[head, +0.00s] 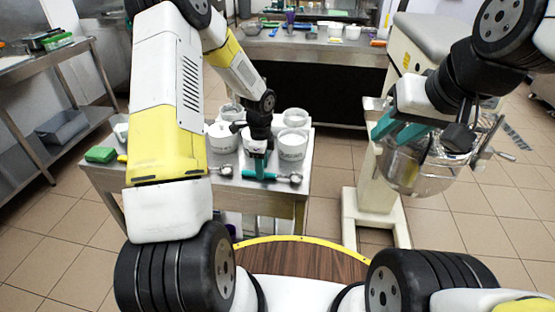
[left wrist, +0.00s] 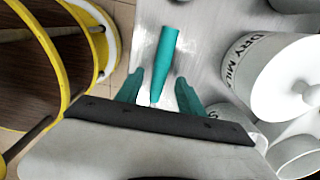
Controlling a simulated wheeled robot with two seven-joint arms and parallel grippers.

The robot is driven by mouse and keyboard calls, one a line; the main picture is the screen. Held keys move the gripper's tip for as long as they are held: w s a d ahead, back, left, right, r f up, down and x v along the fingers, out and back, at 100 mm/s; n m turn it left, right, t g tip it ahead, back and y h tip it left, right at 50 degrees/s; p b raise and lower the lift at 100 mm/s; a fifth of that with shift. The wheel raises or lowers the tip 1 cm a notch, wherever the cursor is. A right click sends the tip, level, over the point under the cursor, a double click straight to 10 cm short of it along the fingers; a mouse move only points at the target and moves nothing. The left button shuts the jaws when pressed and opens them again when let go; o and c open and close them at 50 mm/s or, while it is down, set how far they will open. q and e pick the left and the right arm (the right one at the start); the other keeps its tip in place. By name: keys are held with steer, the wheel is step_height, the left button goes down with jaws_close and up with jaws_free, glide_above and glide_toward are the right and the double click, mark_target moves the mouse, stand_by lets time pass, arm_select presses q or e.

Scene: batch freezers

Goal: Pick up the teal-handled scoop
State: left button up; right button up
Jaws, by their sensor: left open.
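The teal-handled scoop lies on the steel table, with its teal handle (head: 259,176) pointing left and its metal bowl (head: 293,178) at the right, near the front edge. In the left wrist view the handle (left wrist: 166,52) runs between the fingertips and beyond them; the metal bowl is not visible there. My left gripper (head: 259,163) points down above the handle. In the left wrist view its two teal fingers (left wrist: 157,84) are apart, one on each side of the handle. My right gripper (head: 397,129) is off to the right, its teal fingers spread, with nothing visible between them.
White tubs (head: 292,144) stand behind the scoop; one labelled DRY MILK (left wrist: 270,75) is close to my left gripper. Another metal scoop end (head: 222,170) lies left. A green sponge (head: 100,154) is at the table's left.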

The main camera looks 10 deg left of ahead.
arm_select(q)
steer(key=shift+f, duration=0.95)
steer(key=shift+c, duration=0.3)
jaws_close()
steer(key=shift+r, duration=0.1)
